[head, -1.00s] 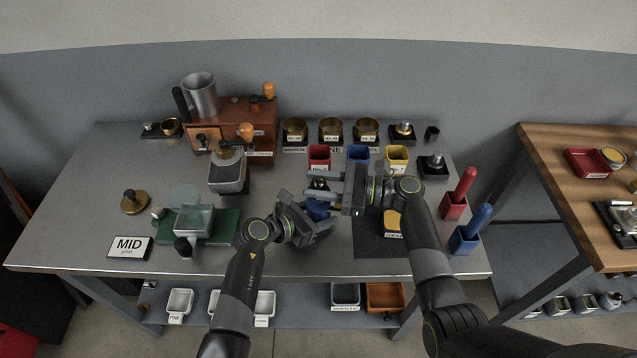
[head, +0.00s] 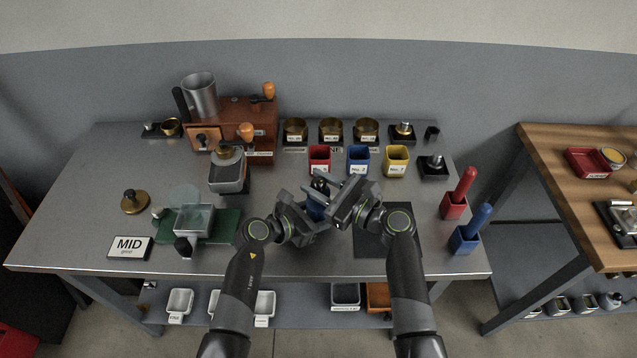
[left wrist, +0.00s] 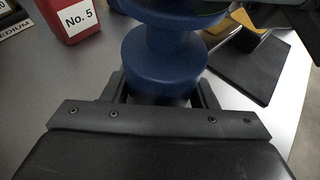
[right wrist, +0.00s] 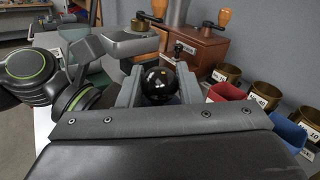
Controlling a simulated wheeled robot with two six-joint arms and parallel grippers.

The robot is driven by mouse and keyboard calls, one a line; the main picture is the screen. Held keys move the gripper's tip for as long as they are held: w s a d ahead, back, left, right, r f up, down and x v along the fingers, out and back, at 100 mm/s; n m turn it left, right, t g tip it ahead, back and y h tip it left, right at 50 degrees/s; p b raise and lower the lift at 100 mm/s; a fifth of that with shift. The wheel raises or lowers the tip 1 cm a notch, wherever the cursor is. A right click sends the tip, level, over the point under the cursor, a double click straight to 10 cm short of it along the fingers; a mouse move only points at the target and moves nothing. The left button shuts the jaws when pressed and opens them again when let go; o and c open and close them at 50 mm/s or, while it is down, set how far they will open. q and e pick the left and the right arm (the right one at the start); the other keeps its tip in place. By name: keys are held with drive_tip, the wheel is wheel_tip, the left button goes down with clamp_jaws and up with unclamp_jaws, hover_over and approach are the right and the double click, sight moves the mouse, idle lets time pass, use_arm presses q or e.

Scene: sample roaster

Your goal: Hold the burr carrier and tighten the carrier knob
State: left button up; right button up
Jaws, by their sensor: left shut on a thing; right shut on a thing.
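The burr carrier, a blue spool-shaped body (head: 316,209), stands near the middle of the bench and is partly hidden between my grippers in the head view. In the left wrist view the blue burr carrier (left wrist: 163,62) sits between the jaws of my left gripper (left wrist: 160,92), which is shut on it. The carrier knob (right wrist: 157,84), a glossy black ball, sits between the jaws of my right gripper (right wrist: 156,80), which is shut on it. In the head view my right gripper (head: 330,192) is just above and right of my left gripper (head: 314,220).
Red (head: 319,158), blue (head: 358,159) and yellow (head: 396,161) bins stand behind the grippers. A dark mat (head: 372,243) lies to the right, partly under my right arm. The front bench strip is clear.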

drive_tip(key=shift+m+t+h, duration=0.3)
drive_tip(key=shift+t, duration=0.1)
drive_tip(key=o, duration=0.9)
drive_tip(key=shift+o, duration=0.2)
drive_tip(key=v, duration=1.2)
drive_tip(key=shift+w, duration=0.1)
